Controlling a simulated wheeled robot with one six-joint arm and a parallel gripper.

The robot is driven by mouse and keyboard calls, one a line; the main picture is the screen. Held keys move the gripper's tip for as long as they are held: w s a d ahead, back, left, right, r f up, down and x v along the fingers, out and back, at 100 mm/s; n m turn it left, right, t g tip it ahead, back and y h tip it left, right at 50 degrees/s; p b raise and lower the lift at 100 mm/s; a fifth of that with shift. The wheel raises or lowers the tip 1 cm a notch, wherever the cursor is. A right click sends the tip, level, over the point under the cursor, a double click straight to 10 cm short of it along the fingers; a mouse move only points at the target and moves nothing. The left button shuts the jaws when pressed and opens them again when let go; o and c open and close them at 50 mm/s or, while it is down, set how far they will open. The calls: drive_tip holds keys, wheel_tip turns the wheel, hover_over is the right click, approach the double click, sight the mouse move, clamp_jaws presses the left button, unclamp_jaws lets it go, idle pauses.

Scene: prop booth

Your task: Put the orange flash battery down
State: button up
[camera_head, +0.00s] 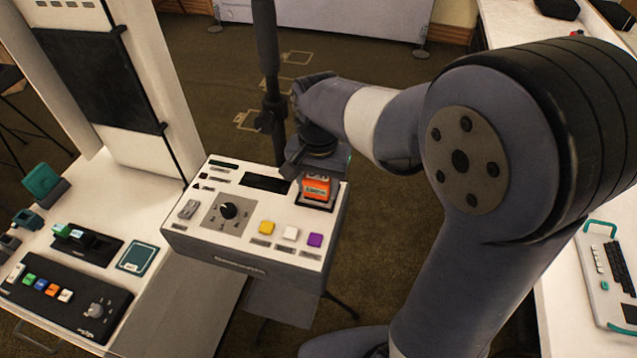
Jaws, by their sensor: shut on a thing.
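The orange flash battery (317,187) is a small orange block with a pale label. It shows just below my gripper (312,172), at the far right corner of a white-topped control box (207,233). My gripper is shut on the battery, and its jaws and wrist hide the battery's upper part. A dark-edged square spot (315,205) on the box top lies under the battery. I cannot tell whether the battery touches it.
The control box has a black knob (228,211) and yellow (267,228), white (291,233) and purple (315,240) buttons. A dark pole (268,60) stands close behind. A white table (150,210) with devices is at left; a white counter (560,300) is at right.

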drive_tip(key=o, duration=1.2)
drive_tip(key=shift+s+f, duration=0.25)
drive_tip(key=shift+f, duration=0.5)
drive_tip(key=shift+w+r, duration=0.1)
drive_tip(key=shift+r, duration=0.35)
wheel_tip(320, 180, up, 13)
drive_tip(key=shift+w+f+p, duration=0.1)
drive_tip(key=shift+w+p, duration=0.05)
drive_tip(key=shift+p, duration=0.35)
